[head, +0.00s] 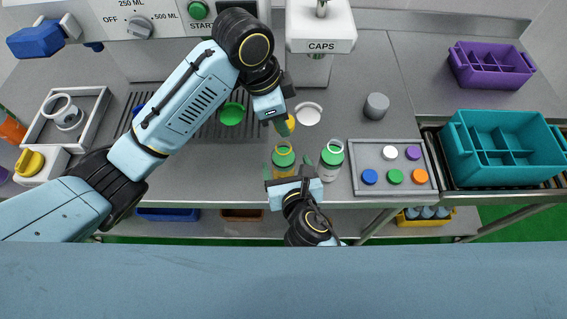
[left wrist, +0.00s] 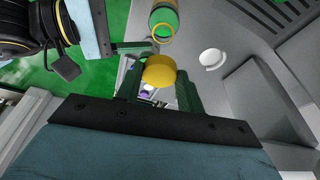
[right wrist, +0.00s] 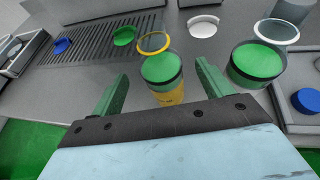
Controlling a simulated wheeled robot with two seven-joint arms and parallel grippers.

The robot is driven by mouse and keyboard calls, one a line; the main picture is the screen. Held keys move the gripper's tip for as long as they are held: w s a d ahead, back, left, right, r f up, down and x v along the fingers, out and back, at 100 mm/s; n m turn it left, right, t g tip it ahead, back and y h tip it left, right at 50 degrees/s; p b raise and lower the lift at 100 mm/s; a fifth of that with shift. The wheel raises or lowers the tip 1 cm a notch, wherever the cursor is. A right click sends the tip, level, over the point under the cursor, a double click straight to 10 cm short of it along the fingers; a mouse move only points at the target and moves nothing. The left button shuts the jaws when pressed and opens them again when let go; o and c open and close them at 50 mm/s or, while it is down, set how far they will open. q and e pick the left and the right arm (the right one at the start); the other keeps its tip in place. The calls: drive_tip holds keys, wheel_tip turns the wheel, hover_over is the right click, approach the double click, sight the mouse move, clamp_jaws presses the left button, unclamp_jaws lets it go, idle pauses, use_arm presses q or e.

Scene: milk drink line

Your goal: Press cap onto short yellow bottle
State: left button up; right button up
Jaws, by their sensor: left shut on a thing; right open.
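A second green-banded bottle (head: 330,158) stands close to the right. A grey tray (head: 393,192) of coloured caps lies beyond it. A white round piece (head: 308,113) and a grey cylinder (head: 376,106) stand behind. A teal crate (head: 485,150) is far right.

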drive_tip(key=x, duration=0.6)
drive_tip(key=shift+w+a+f, duration=0.1)
drive_tip(key=shift+w+f, duration=0.05)
drive_tip(key=shift+w, duration=0.1)
drive_tip(key=c, duration=1.5)
use_arm(q)
hover_over(280, 144)
drive_tip(key=shift+f, duration=2.55)
